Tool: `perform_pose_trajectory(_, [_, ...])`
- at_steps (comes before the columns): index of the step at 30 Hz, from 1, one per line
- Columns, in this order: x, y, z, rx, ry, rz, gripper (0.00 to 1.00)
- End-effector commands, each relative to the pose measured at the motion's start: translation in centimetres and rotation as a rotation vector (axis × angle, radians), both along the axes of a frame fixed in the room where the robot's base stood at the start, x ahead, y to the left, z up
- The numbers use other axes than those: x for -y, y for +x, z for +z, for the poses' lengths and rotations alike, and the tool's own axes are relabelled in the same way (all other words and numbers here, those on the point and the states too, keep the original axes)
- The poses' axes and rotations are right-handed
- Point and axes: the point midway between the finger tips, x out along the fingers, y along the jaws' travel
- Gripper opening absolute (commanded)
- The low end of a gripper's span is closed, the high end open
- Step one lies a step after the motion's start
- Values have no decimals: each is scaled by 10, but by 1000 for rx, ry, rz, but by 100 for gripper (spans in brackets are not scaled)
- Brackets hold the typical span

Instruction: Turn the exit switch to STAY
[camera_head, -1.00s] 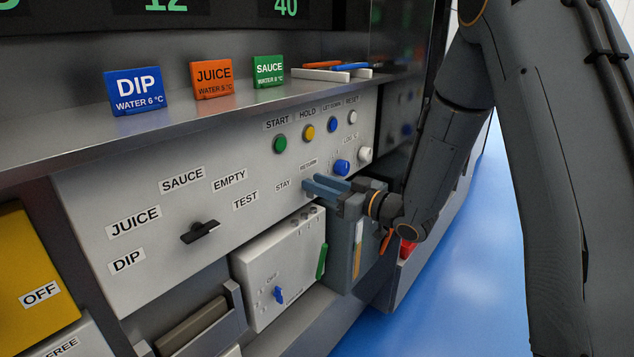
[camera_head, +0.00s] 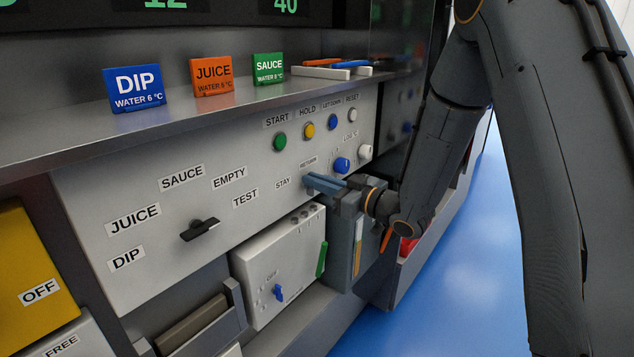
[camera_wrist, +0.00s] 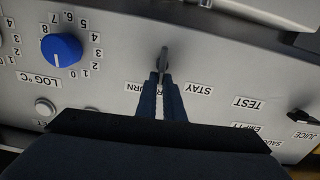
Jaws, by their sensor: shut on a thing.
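The exit switch (camera_wrist: 164,56) is a small dark lever on the grey panel, seen in the wrist view at the fingertips. My gripper (camera_wrist: 161,78) is shut on it; its two blue-grey fingers lie close together. The STAY label (camera_wrist: 198,89) is right of the fingers in the wrist view, and the RETURN label (camera_wrist: 133,87) is partly hidden by them. In the head view my gripper (camera_head: 311,181) touches or nearly touches the panel just below RETURN (camera_head: 308,161) and right of STAY (camera_head: 283,183). The fingers hide the switch there. I cannot tell which label it points to.
A blue LOG knob (camera_wrist: 62,50) is beside the fingers in the wrist view. A black selector knob (camera_head: 200,230) is on the panel's left. START (camera_head: 280,141) and other buttons are above my gripper. A white box (camera_head: 280,265) juts out below it.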

Motion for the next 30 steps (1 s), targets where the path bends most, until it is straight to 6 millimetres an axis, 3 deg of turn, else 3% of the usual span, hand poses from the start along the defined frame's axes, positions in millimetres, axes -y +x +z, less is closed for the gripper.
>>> perform_pose_trajectory(30, [-11,-15,-12,658,-514,3,0])
